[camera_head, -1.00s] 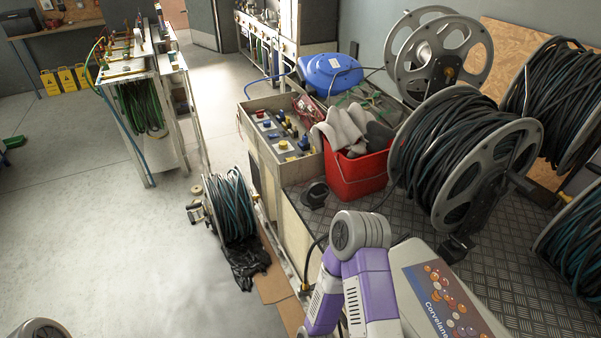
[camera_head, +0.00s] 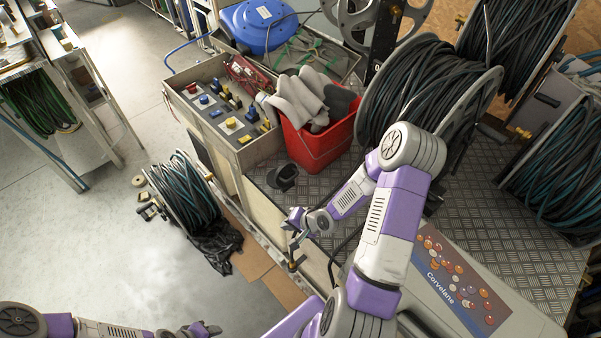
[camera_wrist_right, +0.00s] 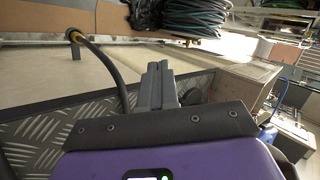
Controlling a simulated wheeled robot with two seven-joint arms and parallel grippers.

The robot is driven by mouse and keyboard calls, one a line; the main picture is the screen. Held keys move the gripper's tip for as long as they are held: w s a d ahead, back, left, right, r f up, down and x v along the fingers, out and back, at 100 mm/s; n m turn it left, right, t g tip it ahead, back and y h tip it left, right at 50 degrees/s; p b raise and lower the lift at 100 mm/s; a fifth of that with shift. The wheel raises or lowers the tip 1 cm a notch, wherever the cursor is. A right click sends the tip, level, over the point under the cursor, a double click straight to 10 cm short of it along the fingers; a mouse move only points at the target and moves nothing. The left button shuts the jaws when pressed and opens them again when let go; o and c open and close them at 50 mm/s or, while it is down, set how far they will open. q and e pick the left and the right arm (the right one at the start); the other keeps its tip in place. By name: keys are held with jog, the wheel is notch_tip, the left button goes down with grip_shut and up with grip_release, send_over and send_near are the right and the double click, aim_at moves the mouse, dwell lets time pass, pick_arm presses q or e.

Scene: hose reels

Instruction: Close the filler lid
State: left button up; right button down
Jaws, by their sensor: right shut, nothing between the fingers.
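A small black round filler fitting (camera_head: 283,177) stands on the chequer-plate deck, just in front of the red bucket. A dark raised part at its back looks like its lid standing open, but it is too small to be sure. My right gripper (camera_head: 294,262) is at the deck's left edge, below the fitting in the head view and apart from it. In the wrist view its fingers (camera_wrist_right: 158,70) are shut and empty. A dark rounded shape just right of them may be the filler lid (camera_wrist_right: 193,95). My left gripper (camera_head: 207,329) is low at the bottom edge; its jaws are unclear.
The red bucket (camera_head: 318,146) with gloves and the crate of connectors (camera_head: 238,155) stand behind the fitting. A large cable reel (camera_head: 425,95) is to the right. A black hose (camera_wrist_right: 112,70) rises left of the fingers.

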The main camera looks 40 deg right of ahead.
jog(key=s+d+r+m+t+h+p, duration=0.2)
jog(key=d+r+m+p, duration=0.15)
jog(key=d+r, duration=0.8)
jog(key=w+d+r+b+x, duration=0.1)
jog(key=b+x, duration=0.6)
jog(key=x, duration=0.6)
jog(key=shift+w+d+f+m+h+b, duration=0.25)
jog(key=shift+w+d+m, duration=0.2)
jog(key=shift+d, duration=0.25)
jog(key=shift+s, duration=0.1)
